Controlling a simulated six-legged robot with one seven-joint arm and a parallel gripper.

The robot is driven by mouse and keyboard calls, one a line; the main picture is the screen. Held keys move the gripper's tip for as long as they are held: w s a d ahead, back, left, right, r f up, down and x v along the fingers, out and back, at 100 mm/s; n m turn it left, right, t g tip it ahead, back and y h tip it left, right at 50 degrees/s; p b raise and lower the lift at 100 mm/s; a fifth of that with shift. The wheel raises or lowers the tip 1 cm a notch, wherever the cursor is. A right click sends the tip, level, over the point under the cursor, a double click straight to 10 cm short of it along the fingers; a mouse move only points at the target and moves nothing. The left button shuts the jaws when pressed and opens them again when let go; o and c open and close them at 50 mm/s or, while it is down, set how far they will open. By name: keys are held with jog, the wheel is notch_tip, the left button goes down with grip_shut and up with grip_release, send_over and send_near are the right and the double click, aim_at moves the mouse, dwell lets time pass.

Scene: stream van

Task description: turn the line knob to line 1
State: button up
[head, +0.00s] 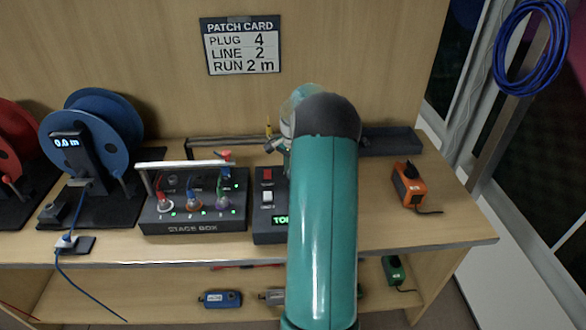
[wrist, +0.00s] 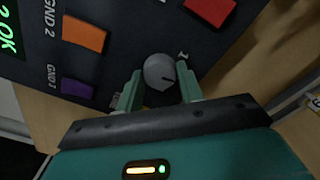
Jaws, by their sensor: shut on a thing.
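The line knob (wrist: 158,68) is a round grey knob on a dark panel in the wrist view. My gripper (wrist: 160,88) has its two green fingers on either side of the knob, shut on it. A small dark mark shows on the knob's lower right. A "1" (wrist: 183,55) is printed on the panel to the right of the knob. The green display (wrist: 8,32) at the left edge reads "2 OK", partly cut off. In the head view my arm covers the knob, my gripper and the right part of the tester box (head: 264,238).
Beside the knob are an orange button (wrist: 83,34), a purple button (wrist: 77,88) and a red button (wrist: 213,9). The stage box (head: 195,227) stands left of the tester. A patch card (head: 241,46) reads plug 4, line 2, run 2 m. An orange device (head: 408,185) sits right.

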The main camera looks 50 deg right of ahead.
jog(key=n, duration=0.5)
jog(key=shift+r, duration=0.1)
jog(key=shift+n, duration=2.3)
jog(key=o, duration=1)
notch_tip(320, 180, up, 14)
jog(key=shift+f, duration=0.15)
